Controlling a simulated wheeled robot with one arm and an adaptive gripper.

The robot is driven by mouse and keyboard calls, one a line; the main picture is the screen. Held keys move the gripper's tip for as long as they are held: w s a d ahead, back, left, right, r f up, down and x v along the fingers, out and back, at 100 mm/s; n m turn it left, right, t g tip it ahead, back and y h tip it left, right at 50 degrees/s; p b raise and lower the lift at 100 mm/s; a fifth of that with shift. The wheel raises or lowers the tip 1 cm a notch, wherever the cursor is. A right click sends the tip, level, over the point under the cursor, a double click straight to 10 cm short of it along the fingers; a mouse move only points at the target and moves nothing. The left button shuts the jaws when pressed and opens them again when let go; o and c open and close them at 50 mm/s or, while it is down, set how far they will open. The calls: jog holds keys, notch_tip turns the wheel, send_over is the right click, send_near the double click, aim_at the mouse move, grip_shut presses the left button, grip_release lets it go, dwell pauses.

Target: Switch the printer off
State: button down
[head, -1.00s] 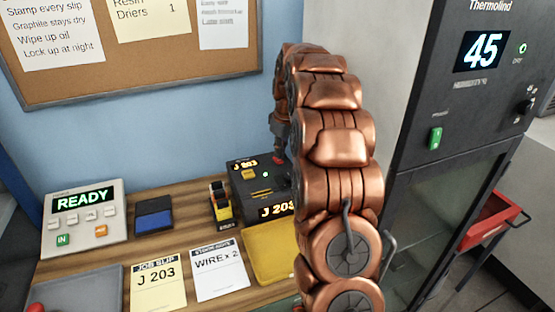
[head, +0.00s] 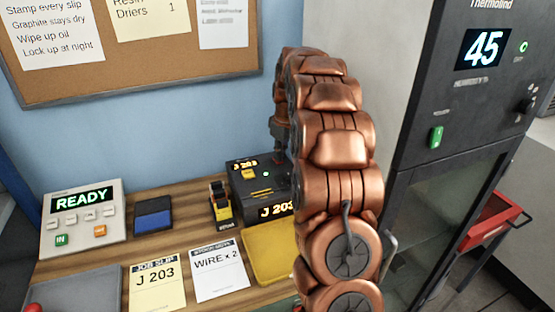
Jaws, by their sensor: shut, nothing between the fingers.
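The printer appears to be the black box (head: 240,196) at the back of the wooden bench. It has a small lit display at the top, an orange button, a green light and a lit J 203 at its front. All of these are lit. My gripper (head: 281,154) is shut and empty, pointing down over the right rear part of the box. No red part shows beneath it, and I cannot tell whether the fingertips touch the box. My copper arm hides the box's right side.
A yellow tray (head: 262,266) lies in front of the box, beside the wire card (head: 218,268) and job slip (head: 158,282). A yellow-black stamp (head: 220,204) stands at its left. A READY panel (head: 84,222) and blue pad (head: 154,216) are farther left. A tall dark cabinet (head: 440,180) stands right.

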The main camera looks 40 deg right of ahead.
jog(key=shift+f, duration=0.35)
jog(key=shift+r, duration=0.1)
jog(key=shift+r+p, duration=0.45)
jog(key=shift+r, duration=2.95)
